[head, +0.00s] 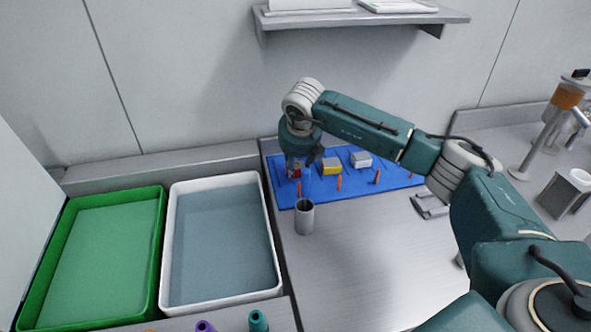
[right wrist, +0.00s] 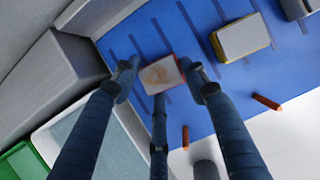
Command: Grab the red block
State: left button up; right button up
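The red block (head: 297,174) sits at the left end of a blue mat (head: 400,178). In the right wrist view the block (right wrist: 161,75) shows a pale top with thin red edges. My right gripper (head: 304,172) points down over it. In the right wrist view the fingers of this gripper (right wrist: 160,75) stand around the block, one at its left, one at its right and one at its near side. The fingers look open, with their tips close to the block's sides; I cannot tell whether they touch. My left gripper is not in view.
A yellow block (head: 332,167) and a grey block (head: 361,160) sit further right on the mat, with several orange pegs (head: 338,183) along the front. A grey cylinder (head: 304,217) stands just in front. A white bin (head: 222,240) and a green bin (head: 105,250) lie left.

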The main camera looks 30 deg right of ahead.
jog(key=c, duration=0.5)
